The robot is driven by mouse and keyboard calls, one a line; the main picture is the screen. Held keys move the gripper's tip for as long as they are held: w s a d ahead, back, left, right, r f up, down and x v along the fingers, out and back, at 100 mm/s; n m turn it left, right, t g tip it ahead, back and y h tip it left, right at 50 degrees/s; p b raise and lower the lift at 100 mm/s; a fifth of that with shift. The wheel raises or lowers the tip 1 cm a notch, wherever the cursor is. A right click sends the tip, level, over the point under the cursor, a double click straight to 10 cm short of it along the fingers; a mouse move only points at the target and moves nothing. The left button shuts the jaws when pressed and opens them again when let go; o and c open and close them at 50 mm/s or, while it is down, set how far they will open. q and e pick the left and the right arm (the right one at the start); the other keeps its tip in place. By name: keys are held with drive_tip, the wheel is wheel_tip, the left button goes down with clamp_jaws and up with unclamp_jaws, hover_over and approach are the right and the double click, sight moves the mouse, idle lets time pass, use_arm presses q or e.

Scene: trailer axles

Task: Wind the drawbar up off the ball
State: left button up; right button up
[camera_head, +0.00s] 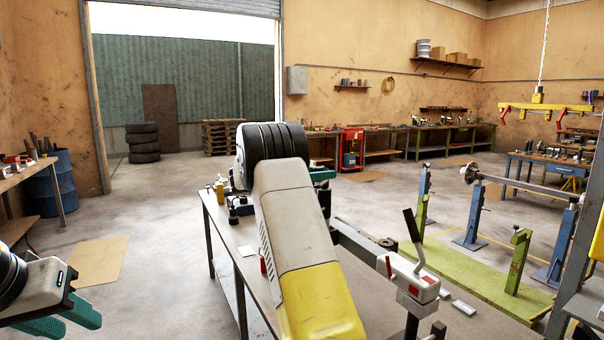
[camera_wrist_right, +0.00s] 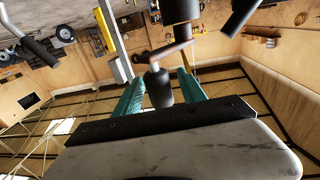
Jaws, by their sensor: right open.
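The drawbar (camera_head: 358,241) is a dark grey bar at the centre right. It ends in a pale coupling head (camera_head: 410,276) with a raised black-gripped lever, above a dark post (camera_head: 411,325). The ball is hidden, so I cannot tell how it sits in the coupling. In the right wrist view, a crank with a dark handle knob (camera_wrist_right: 159,88) hangs from a metal arm (camera_wrist_right: 165,52). My right gripper (camera_wrist_right: 160,78) is open, its teal fingers on either side of the knob. In the head view my right forearm mostly hides it. My left gripper (camera_head: 68,322) is open and empty at lower left.
A grey workbench (camera_head: 228,238) with small items stands beside my right arm. A green beam frame (camera_head: 470,270) and blue stands (camera_head: 471,225) holding an axle are on the right. A blue barrel (camera_head: 58,183) stands at left. Open floor lies between the left side and the workbench.

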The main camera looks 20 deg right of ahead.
drive_tip(key=shift+d, duration=0.85)
clamp_jaws()
idle(0.8)
